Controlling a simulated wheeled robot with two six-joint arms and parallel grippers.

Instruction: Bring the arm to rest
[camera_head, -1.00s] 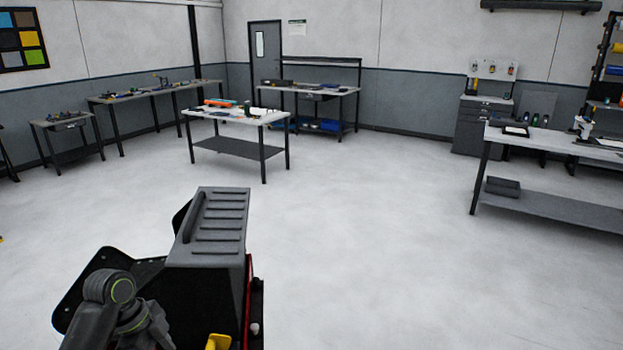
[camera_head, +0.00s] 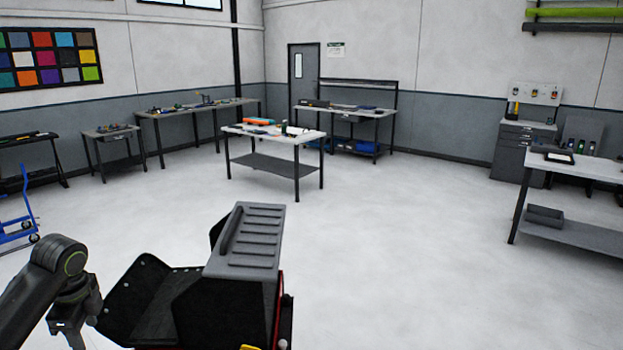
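My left arm comes in from the left at the lower left, dark with a green ring at a joint. It bends downward there, and I can make out no gripper fingers on it. My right arm and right gripper do not show. A black box with a grey ridged top (camera_head: 250,235) stands close in front of me, just right of the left arm, with black flaps spread on its left side. A visible gap of floor lies between the arm's upper link and the box.
A work table (camera_head: 297,140) with small items stands mid-room. Benches line the back and left walls. A pale-topped bench (camera_head: 590,170) stands at the right, a blue cart (camera_head: 18,215) at the left edge. Open floor lies ahead and to the right.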

